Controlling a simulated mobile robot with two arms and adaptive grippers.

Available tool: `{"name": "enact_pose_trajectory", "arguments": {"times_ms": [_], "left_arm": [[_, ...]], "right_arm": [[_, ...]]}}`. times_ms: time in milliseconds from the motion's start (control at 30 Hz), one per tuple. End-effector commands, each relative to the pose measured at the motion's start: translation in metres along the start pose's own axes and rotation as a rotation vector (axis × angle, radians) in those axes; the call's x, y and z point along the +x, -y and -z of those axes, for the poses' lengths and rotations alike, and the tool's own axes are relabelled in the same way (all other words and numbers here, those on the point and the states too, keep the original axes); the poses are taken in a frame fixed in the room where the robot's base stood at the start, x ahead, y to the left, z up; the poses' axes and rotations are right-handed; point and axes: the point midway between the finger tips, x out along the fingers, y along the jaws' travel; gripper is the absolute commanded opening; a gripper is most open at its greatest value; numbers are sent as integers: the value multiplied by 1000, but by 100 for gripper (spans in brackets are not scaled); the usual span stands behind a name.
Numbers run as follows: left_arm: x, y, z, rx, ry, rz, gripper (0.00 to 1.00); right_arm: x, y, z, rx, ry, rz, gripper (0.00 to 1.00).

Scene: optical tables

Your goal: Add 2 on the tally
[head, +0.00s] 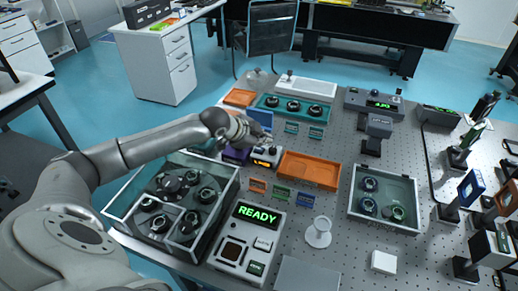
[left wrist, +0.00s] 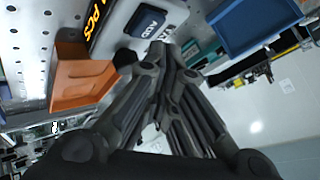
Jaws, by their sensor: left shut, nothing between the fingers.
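The tally (head: 266,157) is a small light-grey counter with an orange lit display, near the middle of the table in the head view. In the left wrist view the tally (left wrist: 122,40) shows its orange display ending in "PCS", and a dark blue button (left wrist: 147,22) with white lettering that seems to read "ADD". A dark round knob sits beside it. My left gripper (head: 265,138) is at the tally's far side. In the left wrist view its fingers (left wrist: 163,48) are shut and empty, with tips close by the button; I cannot tell whether they touch. My right gripper is not in view.
An orange tray (head: 312,170) lies right of the tally. A device reading READY (head: 248,240) stands in front. A glass-walled box of dark round parts (head: 235,190) is at left, another case (head: 385,224) at right. A blue bin (left wrist: 250,22) is near the gripper.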

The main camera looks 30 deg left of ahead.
Motion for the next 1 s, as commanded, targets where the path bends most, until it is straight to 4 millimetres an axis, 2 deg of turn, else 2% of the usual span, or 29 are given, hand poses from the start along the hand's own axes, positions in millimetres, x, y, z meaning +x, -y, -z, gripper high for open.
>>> {"name": "enact_pose_trajectory", "arguments": {"times_ms": [1000], "left_arm": [[6, -5, -4, -1, 1, -1, 0]], "right_arm": [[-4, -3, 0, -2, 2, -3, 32]]}}
